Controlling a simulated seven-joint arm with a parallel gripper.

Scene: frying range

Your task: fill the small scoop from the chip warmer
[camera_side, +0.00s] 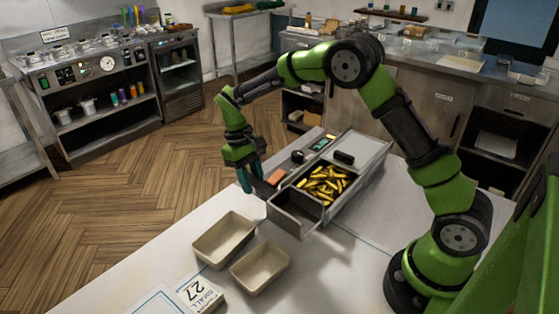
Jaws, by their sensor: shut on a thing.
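The chip warmer (358,186) is a long metal unit on the white counter. Yellow chips (325,185) lie in its middle well, and its front bay (297,206) looks empty. My gripper (250,178) points down at the warmer's left side, outside the chip well. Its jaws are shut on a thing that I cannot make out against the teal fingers. An orange-brown block (275,176) sits just right of the fingers; I cannot tell whether they touch. I cannot clearly pick out the small scoop.
Two beige trays (224,240) (260,268) stand empty in front of the warmer. Two black pieces (297,156) (344,158) sit on the warmer's top. The counter right of the trays is clear.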

